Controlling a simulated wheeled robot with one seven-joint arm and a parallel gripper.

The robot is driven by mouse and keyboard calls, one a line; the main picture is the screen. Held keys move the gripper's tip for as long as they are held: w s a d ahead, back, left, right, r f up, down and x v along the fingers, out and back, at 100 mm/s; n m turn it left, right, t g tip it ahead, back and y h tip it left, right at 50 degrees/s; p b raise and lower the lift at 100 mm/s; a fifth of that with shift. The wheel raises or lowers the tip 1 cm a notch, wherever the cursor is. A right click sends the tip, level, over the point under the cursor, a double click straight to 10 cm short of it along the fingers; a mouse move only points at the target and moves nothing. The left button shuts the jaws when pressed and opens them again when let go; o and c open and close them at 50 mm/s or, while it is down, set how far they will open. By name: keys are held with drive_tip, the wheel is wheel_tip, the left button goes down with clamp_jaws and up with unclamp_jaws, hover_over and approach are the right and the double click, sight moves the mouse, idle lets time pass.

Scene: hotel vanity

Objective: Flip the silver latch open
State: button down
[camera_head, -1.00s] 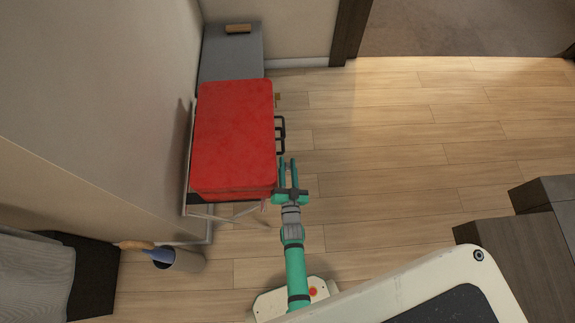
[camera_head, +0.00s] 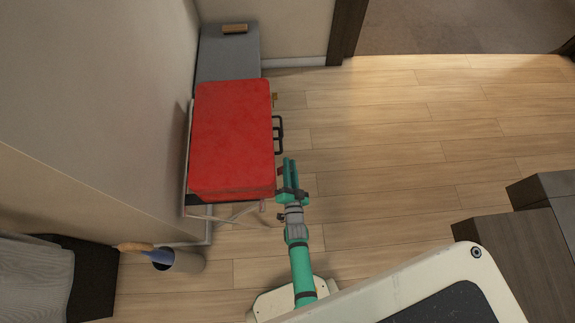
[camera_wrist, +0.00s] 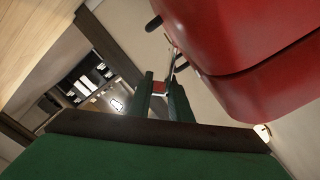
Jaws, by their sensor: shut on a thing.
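A red suitcase (camera_head: 232,140) lies flat on a folding rack. In the wrist view its red side (camera_wrist: 270,75) fills the upper right. My gripper (camera_head: 289,163) is beside the suitcase's right side, near its front corner, just short of the black handle (camera_head: 279,140). In the wrist view the two green fingers of my gripper (camera_wrist: 163,82) are close together, with a thin silver piece (camera_wrist: 173,65), which looks like the latch, at their tips. The latch is mostly hidden by the fingers. A small gold-coloured fitting (camera_head: 275,97) shows farther along the same side.
A grey bench (camera_head: 228,60) with a small wooden block stands behind the suitcase by the wall. A bin (camera_head: 182,262) stands at the front left. Dark cabinets (camera_head: 500,240) are on the right. The wooden floor right of the suitcase is clear.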

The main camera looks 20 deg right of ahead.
drive_tip(key=shift+s+d+f+m, duration=0.15)
drive_tip(key=shift+f+m, duration=0.25)
drive_tip(key=shift+m, duration=0.45)
drive_tip(key=shift+w+d+f+m, duration=0.15)
drive_tip(key=shift+f+m, duration=0.25)
drive_tip(key=shift+m, duration=0.5)
drive_tip(key=shift+s+d+f+m, duration=0.2)
drive_tip(key=shift+f+m, duration=0.2)
drive_tip(key=shift+m, duration=0.45)
drive_tip(key=c, duration=1.9)
unclamp_jaws()
drive_tip(key=shift+f, duration=0.1)
drive_tip(key=v, duration=1)
drive_tip(key=shift+s, duration=0.35)
